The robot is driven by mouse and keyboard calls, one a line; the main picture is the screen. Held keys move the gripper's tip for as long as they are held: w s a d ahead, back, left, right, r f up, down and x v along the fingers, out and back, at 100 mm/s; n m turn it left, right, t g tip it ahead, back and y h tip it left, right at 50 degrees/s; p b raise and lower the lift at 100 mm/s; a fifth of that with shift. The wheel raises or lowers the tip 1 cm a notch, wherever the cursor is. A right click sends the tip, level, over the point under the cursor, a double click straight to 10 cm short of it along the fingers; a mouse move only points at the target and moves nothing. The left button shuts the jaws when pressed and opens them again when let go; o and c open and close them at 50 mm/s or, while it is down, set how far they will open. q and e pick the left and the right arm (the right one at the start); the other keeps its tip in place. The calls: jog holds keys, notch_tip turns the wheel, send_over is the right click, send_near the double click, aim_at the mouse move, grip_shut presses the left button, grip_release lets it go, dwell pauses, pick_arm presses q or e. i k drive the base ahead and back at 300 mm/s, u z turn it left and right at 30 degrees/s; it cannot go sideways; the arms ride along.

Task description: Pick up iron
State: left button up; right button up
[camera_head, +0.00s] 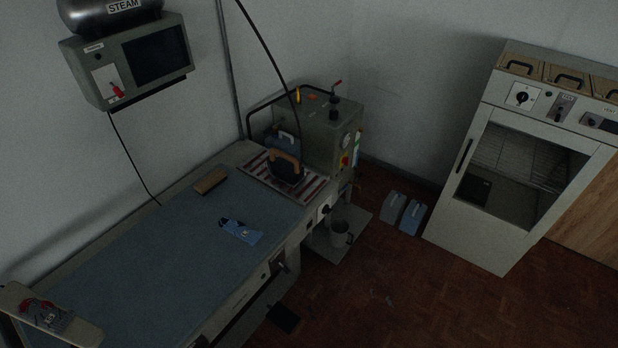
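The iron (287,169) stands on a red-and-white striped rest (258,167) at the far end of the ironing table. It has a dark body and a tan, wood-coloured handle on top. A dark hose rises from near it toward the top of the view. Neither of my grippers shows in the head view.
The blue-topped table (150,250) bears a brown block (210,182), a blue cloth-like item (241,231) and a small side board (50,318). A steam generator (330,135) stands behind the iron. A cabinet (525,150) stands right; open floor (400,290) lies in front.

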aim_at(285, 168)
jog(key=u, duration=0.45)
jog(key=k, duration=0.2)
jog(key=z, duration=1.85)
jog(key=i, duration=1.9)
jog(key=u, duration=0.3)
jog(key=i, duration=0.95)
jog(key=u, duration=1.55)
jog(key=i, duration=0.8)
jog(key=u, duration=0.85)
